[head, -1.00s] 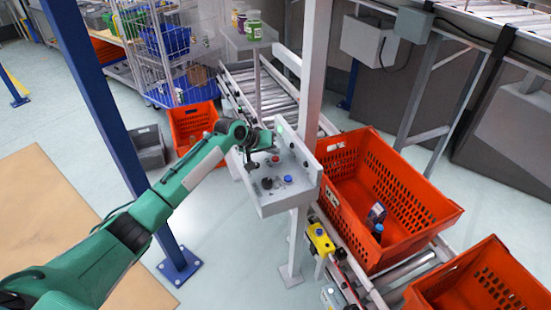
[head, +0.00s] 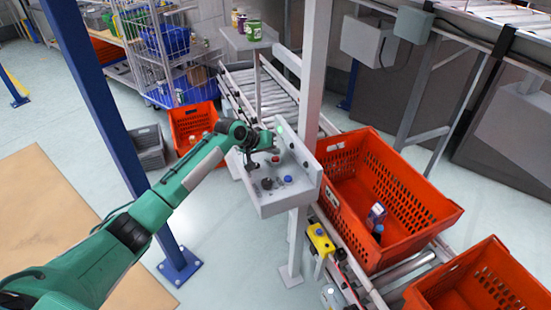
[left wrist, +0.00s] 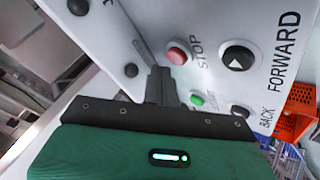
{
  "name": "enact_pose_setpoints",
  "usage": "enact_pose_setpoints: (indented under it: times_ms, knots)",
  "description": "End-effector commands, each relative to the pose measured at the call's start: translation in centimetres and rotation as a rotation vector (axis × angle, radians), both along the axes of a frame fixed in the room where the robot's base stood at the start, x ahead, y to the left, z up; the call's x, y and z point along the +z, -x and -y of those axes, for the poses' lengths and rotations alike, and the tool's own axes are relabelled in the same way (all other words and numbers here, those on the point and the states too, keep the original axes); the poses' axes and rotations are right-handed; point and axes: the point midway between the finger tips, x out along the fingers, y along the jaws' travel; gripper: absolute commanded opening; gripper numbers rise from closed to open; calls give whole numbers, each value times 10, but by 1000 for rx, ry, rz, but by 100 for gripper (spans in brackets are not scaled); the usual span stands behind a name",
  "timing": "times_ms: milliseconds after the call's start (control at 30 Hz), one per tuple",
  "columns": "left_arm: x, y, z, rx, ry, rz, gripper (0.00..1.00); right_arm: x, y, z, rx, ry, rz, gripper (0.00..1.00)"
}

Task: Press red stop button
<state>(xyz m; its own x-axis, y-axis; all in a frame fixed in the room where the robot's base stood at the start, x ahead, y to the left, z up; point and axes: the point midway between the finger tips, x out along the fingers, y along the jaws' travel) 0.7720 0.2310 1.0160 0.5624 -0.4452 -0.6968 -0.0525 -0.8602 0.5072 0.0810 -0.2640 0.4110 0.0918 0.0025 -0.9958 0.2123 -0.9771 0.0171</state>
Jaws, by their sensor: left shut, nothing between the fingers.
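The red stop button (head: 275,158) sits on the grey control panel (head: 285,202) on the post. In the left wrist view the red button (left wrist: 178,54) is beside the printed word STOP. My left gripper (head: 253,165) is over the panel, just left of the red button. In the left wrist view its fingers (left wrist: 160,72) are shut and empty, with tips just left of and below the red button. I cannot tell whether they touch the panel. My right gripper is not in view.
A blue button (head: 288,179) is lower on the panel. A white post (head: 313,80) and an orange tote (head: 400,180) stand right of the panel. A blue post (head: 95,90) stands left.

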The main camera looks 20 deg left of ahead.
Motion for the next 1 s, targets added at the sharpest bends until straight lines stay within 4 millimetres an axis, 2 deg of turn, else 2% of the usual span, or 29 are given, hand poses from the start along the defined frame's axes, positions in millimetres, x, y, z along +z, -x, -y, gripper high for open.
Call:
enact_pose_setpoints:
  times_ms: [267,1000]
  knots:
    - [0,0,0,0,0,0,0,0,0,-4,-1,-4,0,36]
    - [-8,0,0,0,0,0,0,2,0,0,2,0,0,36]
